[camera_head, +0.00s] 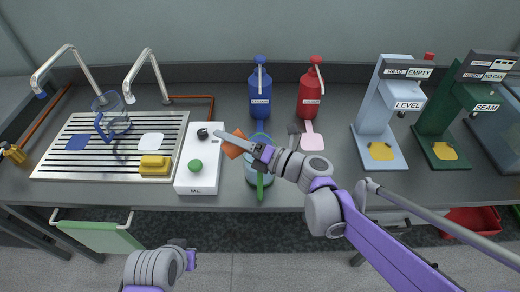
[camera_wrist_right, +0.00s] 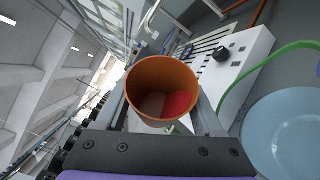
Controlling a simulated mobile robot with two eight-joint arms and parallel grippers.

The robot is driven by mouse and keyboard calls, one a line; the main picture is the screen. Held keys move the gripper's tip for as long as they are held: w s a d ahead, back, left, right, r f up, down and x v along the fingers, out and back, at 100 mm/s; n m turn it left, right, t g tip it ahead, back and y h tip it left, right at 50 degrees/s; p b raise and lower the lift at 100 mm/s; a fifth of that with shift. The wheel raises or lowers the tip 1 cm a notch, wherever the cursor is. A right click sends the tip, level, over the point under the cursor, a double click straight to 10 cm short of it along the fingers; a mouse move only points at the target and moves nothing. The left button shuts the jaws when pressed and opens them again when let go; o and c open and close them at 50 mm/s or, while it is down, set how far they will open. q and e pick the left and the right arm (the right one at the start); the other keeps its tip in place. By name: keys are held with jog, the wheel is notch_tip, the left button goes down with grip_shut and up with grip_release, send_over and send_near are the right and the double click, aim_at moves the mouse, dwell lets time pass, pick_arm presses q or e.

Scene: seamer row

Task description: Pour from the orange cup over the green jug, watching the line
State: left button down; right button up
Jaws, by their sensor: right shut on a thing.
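The orange cup (camera_head: 235,147) is held in my right gripper (camera_head: 250,152), which is shut on it. In the right wrist view the cup (camera_wrist_right: 163,85) sits between the two fingers (camera_wrist_right: 163,118), its open mouth showing. Red and brownish patches show inside it. The cup looks tilted. The jug with the green handle (camera_head: 260,187) stands on the counter, partly hidden under my right gripper. In the right wrist view its pale blue round body (camera_wrist_right: 285,135) and green handle (camera_wrist_right: 295,48) show at the right, beside the cup. I cannot make out its line.
A white box (camera_head: 198,175) with a green button and black knob stands left of the jug. Further left are a slatted drainer (camera_head: 60,165), a blue-handled jug (camera_head: 112,122) and a yellow sponge (camera_head: 154,166). Blue (camera_head: 260,92) and red (camera_head: 310,92) bottles stand behind; machines (camera_head: 385,115) stand right.

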jog(key=shift+w+d+r+m+y, duration=0.1)
jog(key=shift+r+m+y, duration=0.15)
jog(key=shift+m+y, duration=0.25)
dwell(0.3)
jog(key=shift+w+d+r+m+t+b, duration=0.2)
jog(key=shift+d+m+t+b, duration=0.1)
jog(key=shift+d+m+b, duration=0.15)
jog(key=shift+w+d+r+m+t+b, duration=0.1)
jog(key=shift+w+d+m+t+b, duration=0.15)
jog(key=shift+m, duration=0.2)
dwell(0.5)
jog(key=shift+d+r+m+t+y+b, duration=0.2)
jog(key=shift+m+t+y+b, duration=0.15)
jog(key=shift+m, duration=0.25)
